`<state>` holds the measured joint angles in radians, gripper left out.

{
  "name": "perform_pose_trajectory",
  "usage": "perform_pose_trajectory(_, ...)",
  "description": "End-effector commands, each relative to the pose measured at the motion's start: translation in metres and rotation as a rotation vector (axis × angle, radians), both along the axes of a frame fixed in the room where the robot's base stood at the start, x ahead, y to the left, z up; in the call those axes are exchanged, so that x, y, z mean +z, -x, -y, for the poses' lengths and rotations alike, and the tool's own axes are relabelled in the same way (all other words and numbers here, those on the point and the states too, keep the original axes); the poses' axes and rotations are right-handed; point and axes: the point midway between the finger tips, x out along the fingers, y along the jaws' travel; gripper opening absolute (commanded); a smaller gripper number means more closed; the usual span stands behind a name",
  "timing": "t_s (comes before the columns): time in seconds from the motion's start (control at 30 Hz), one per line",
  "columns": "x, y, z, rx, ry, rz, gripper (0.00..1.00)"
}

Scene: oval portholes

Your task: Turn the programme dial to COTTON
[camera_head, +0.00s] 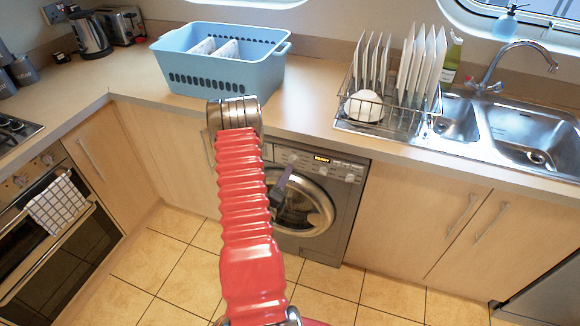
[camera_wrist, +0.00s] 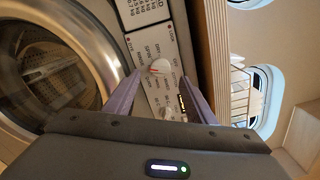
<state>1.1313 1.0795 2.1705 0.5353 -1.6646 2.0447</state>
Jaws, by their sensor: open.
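The washing machine (camera_head: 345,207) stands under the counter, its control panel along the top. In the wrist view the white programme dial (camera_wrist: 160,67) has a red mark, with printed labels around it that are too small to read surely. My gripper (camera_wrist: 160,75) is open, its two purple fingers either side of the dial. I cannot tell whether they touch it or how far they reach past it. In the head view my red arm hides the panel's left part, and a purple finger shows before the round door (camera_head: 308,208).
A blue basket (camera_head: 215,75) stands on the counter behind my arm. A dish rack (camera_head: 390,115) with plates sits to the right, beside the sink (camera_head: 530,145). An oven (camera_head: 60,240) is at left. The counter edge overhangs just above the panel. Tiled floor is clear.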

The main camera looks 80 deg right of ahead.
Motion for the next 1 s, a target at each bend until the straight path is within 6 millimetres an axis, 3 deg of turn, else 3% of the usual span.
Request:
perform_pose_trajectory(0.2,0.001,0.004,0.034,-0.002,0.002,0.000,0.50)
perform_pose_trajectory(0.4,0.000,0.006,0.055,-0.001,0.001,0.000,0.50)
perform_pose_trajectory(0.77,0.000,0.006,0.060,0.000,-0.001,-0.001,0.50)
perform_pose_trajectory(1.0,0.000,0.005,0.060,0.000,-0.001,-0.001,0.35)
